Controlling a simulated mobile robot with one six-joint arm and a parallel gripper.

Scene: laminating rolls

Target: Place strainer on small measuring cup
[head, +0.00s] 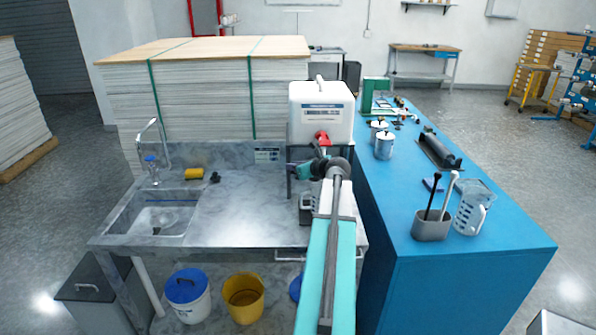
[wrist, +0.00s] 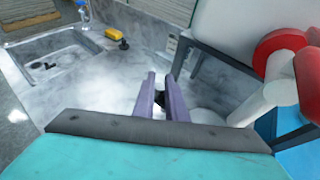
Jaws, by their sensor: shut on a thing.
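My gripper (wrist: 161,78) shows in the wrist view as two purple fingers pointing away over the grey counter. They are close together, shut on a small dark thing (wrist: 159,98). Only a bit of it shows, and I cannot tell its full shape; no strainer mesh is visible. In the head view my arm reaches forward to the white tank, and its own links hide the fingertips. A small greyish container (head: 305,210) stands on the counter beside my arm, partly hidden; I cannot tell whether it is the small measuring cup. A larger clear measuring jug (head: 470,210) stands on the blue bench.
The white tank (head: 320,112) with a red tap (head: 322,137) stands on a dark frame close to my gripper. A sink (head: 160,215) and yellow sponge (head: 194,173) are left. A grey utensil holder (head: 431,225) and metal can (head: 384,146) occupy the blue bench. The middle counter is clear.

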